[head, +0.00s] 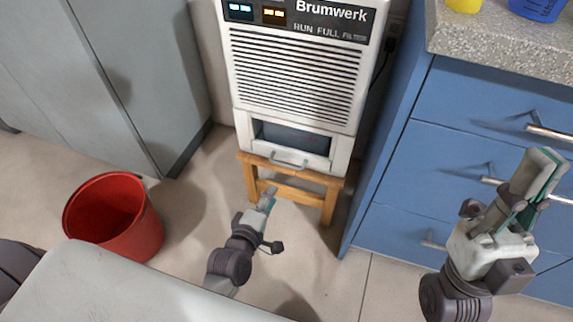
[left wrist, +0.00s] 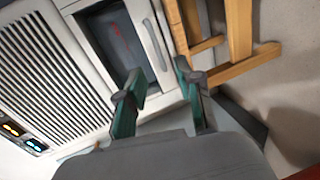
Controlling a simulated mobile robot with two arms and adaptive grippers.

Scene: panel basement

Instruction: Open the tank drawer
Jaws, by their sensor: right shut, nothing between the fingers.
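The white Brumwerk unit (head: 295,65) has a tank drawer (head: 318,154) low in its front, with a dark window and a grey bar handle (head: 289,161). The drawer looks closed. My left gripper (head: 269,194) is in front of and below the drawer. In the left wrist view my left gripper (left wrist: 158,85) has its fingers apart with nothing between them. The handle (left wrist: 155,45) lies just beyond the fingertips, apart from them as far as I can tell. My right gripper (head: 543,172) is shut and empty, raised before the blue cabinet.
The unit stands on a wooden stool (head: 328,206). A red bucket (head: 145,225) stands on the floor at left. Blue drawers (head: 398,225) with bar handles stand close at right, under a speckled counter (head: 490,45). A grey cabinet (head: 165,75) is at left. Floor before the stool is clear.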

